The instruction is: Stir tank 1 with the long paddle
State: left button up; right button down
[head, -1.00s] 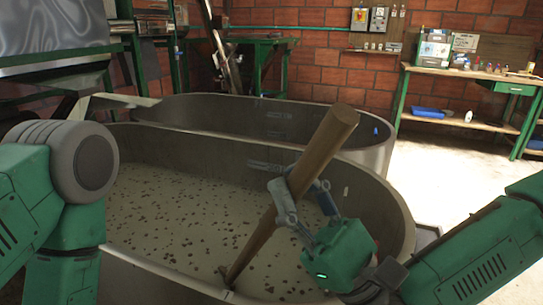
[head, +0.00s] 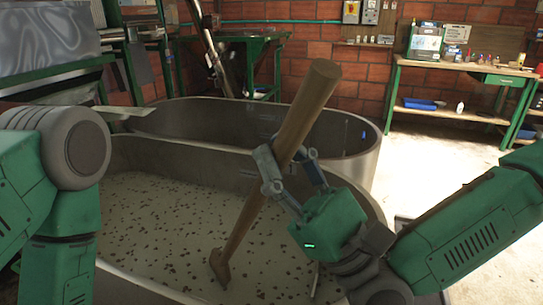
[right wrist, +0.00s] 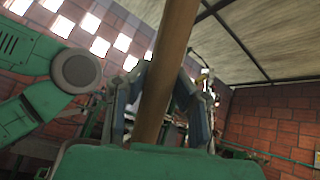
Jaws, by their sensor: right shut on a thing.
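The long wooden paddle (head: 302,108) is tilted, its top leaning to the upper right and its lower end at the pale liquid in the near tank (head: 130,154). The liquid (head: 165,225) has many dark specks. My right gripper (head: 288,168) is shut on the paddle's shaft above the tank's right part. In the right wrist view the shaft (right wrist: 168,70) runs up between the two fingers (right wrist: 155,100). My left arm shows at the left of the head view, but its gripper is out of view. I cannot tell which tank is numbered 1.
A second oval tank (head: 345,135), seemingly empty, stands just behind the near one. A green-legged workbench (head: 455,72) with small items and a blue tray (head: 420,104) stands at the back right. The floor (head: 430,150) between is clear.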

pick_arm(q)
notch_tip(320, 180, up, 23)
jog(key=p, duration=2.2)
jog(key=shift+a, duration=0.25)
pick_arm(e)
notch_tip(320, 180, up, 30)
jog(key=shift+a, duration=0.45)
pick_arm(q)
jog(key=shift+f, duration=0.1)
pick_arm(e)
jog(key=shift+a, duration=0.1)
